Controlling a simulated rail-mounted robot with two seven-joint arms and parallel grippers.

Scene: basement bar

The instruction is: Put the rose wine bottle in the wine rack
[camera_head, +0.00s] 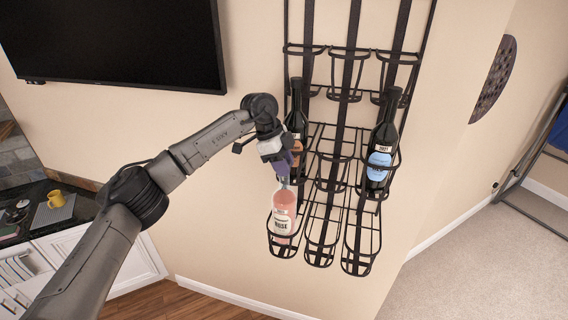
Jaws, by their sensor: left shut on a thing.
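The rose wine bottle (284,217) is pink with a white label and stands roughly upright in the lower left holder of the black wire wine rack (322,232). Its base appears to be inside the holder's front loop. My left gripper (284,180) is shut on the bottle's neck from above and hides its top. The rack is fixed to the wall. My right gripper is not in view.
A dark bottle with an orange label (297,118) and a dark bottle with a blue label (382,140) sit in the row above. The lower middle and right holders are empty. A television (115,40) hangs at upper left. A counter with a yellow mug (56,198) is at left.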

